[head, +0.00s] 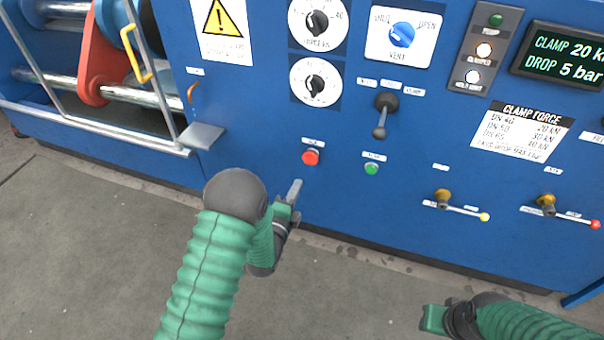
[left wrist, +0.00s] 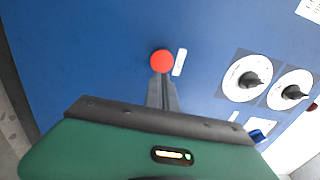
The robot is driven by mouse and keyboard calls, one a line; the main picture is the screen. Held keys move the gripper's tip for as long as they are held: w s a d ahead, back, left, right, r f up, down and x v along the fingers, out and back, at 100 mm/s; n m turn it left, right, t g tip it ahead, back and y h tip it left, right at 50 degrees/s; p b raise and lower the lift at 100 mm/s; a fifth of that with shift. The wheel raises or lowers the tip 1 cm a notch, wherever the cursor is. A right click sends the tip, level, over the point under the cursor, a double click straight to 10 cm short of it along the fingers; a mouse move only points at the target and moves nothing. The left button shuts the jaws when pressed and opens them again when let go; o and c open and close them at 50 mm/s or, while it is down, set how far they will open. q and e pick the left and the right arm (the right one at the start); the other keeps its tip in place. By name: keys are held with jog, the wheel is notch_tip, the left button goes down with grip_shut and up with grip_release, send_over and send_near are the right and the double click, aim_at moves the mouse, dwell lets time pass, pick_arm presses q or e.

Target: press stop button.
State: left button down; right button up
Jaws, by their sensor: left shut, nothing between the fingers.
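The red stop button (head: 311,157) sits on the lower part of the blue panel, under a small white label. In the left wrist view the red button (left wrist: 162,61) lies just beyond my fingertips. My left gripper (head: 296,184) is shut and empty, with its fingers pointing up towards the panel a little below and left of the button. In the left wrist view the left gripper (left wrist: 163,82) lines up under the button; whether it touches is hard to tell. My right gripper (head: 428,320) is low at the bottom right, away from the panel; its fingers are unclear.
A green button (head: 371,168) is right of the red one. A black lever (head: 383,113) stands above them. A grey ledge (head: 202,135) juts out at left. Two small valves with yellow (head: 443,198) and red (head: 594,224) tipped handles are at right. Floor below is clear.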

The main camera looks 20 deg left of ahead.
pick_arm(q)
jog(key=s, duration=0.3)
jog(key=shift+s+p, duration=0.3)
jog(key=shift+p, duration=0.05)
jog(key=s+r+n+g, duration=0.2)
jog(key=s+n+g, duration=1.5)
jog(key=s, duration=0.8)
notch_tip(320, 180, up, 37)
jog(key=n+t+p, duration=0.1)
jog(key=p, duration=3.6)
jog(key=shift+w+d+t+y+p, duration=0.25)
jog(key=shift+w+t+y+p, duration=0.05)
jog(key=shift+p, duration=0.05)
jog(key=shift+r, duration=0.1)
